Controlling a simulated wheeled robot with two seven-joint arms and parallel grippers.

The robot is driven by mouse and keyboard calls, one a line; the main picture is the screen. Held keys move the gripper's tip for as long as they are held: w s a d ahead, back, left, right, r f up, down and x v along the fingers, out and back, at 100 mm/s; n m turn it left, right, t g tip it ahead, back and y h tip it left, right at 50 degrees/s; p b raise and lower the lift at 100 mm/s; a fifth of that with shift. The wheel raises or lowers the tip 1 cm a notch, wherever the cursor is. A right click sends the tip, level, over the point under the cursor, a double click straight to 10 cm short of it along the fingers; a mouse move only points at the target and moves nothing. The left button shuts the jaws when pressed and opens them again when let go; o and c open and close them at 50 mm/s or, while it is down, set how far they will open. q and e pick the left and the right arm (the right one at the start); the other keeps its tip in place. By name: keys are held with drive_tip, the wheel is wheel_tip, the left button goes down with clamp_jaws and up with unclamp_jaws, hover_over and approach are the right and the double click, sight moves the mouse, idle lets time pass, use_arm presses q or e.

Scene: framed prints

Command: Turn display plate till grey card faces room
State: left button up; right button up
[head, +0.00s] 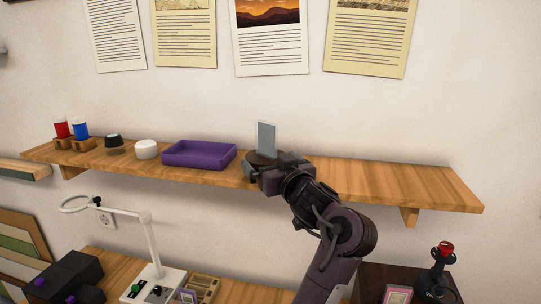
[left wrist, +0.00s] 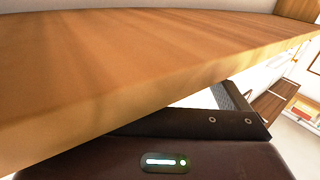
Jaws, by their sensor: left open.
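The grey card (head: 266,139) stands upright on the wall shelf, with a broad grey face showing in the head view, slightly angled. Its dark display plate (head: 260,157) is low beneath it and mostly hidden by my gripper. My left gripper (head: 252,168) is open at the shelf's front edge, just in front of the plate. I cannot tell whether a finger touches the plate. In the left wrist view, the shelf's wooden edge fills much of the picture and one finger (left wrist: 234,100) shows; plate and card are not visible there. My right gripper is not in view.
On the shelf (head: 390,184), left of the plate, are a purple tray (head: 200,154), a white round pot (head: 146,149), a dark-topped pot (head: 114,142) and red and blue bottles (head: 81,130). The shelf's right part is clear. A white lamp stand (head: 153,250) stands below.

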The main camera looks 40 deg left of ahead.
use_arm(q)
drive_tip(key=shift+w+a, duration=0.35)
drive_tip(key=shift+a, duration=0.1)
drive_tip(key=shift+w+a, duration=0.15)
drive_tip(key=shift+a, duration=0.1)
drive_tip(key=c, duration=0.6)
drive_tip(key=shift+c, duration=0.2)
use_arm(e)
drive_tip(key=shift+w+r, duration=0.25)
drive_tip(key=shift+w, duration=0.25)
use_arm(q)
drive_tip(key=shift+t, duration=0.3)
